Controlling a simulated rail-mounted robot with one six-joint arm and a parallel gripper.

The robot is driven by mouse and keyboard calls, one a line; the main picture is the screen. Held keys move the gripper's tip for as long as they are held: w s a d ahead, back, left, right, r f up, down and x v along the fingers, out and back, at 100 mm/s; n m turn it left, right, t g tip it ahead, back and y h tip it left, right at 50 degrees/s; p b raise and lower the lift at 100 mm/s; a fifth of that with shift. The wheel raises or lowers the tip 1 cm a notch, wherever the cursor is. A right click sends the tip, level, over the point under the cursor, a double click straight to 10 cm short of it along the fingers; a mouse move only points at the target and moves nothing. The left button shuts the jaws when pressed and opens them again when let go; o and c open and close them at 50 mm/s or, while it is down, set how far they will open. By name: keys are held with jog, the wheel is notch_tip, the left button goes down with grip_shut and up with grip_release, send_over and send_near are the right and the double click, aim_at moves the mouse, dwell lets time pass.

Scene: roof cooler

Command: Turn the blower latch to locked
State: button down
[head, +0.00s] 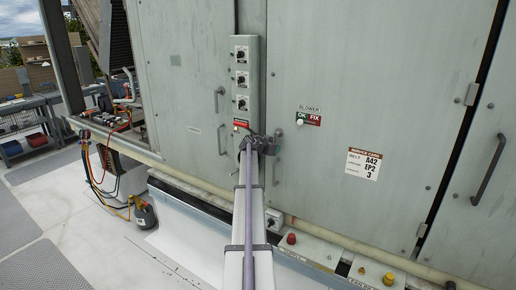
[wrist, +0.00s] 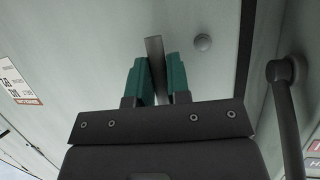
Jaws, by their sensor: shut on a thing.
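The blower latch shows in the wrist view as a flat grey metal lever (wrist: 155,62) standing out from the pale green cabinet door. My gripper (wrist: 159,75) has its two green fingers shut on the lever, one on each side. In the head view my gripper (head: 268,145) is at the cabinet front, at the far end of my arm, just right of the switch column. There the gripper hides the lever, and I cannot read its locked or unlocked position.
A round stud (wrist: 202,42) is near the lever. The switch column (head: 241,82), the OK/FIX slider plate (head: 309,118) and a paper card (head: 363,163) are on the cabinet. A pipe (head: 390,263) runs along its foot.

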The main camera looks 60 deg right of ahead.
jog(key=shift+w, duration=0.15)
dwell(0.3)
jog(key=c, duration=1.1)
grip_release()
jog(key=p+v, duration=0.4)
jog(key=v, duration=0.7)
jog(key=shift+d, duration=0.1)
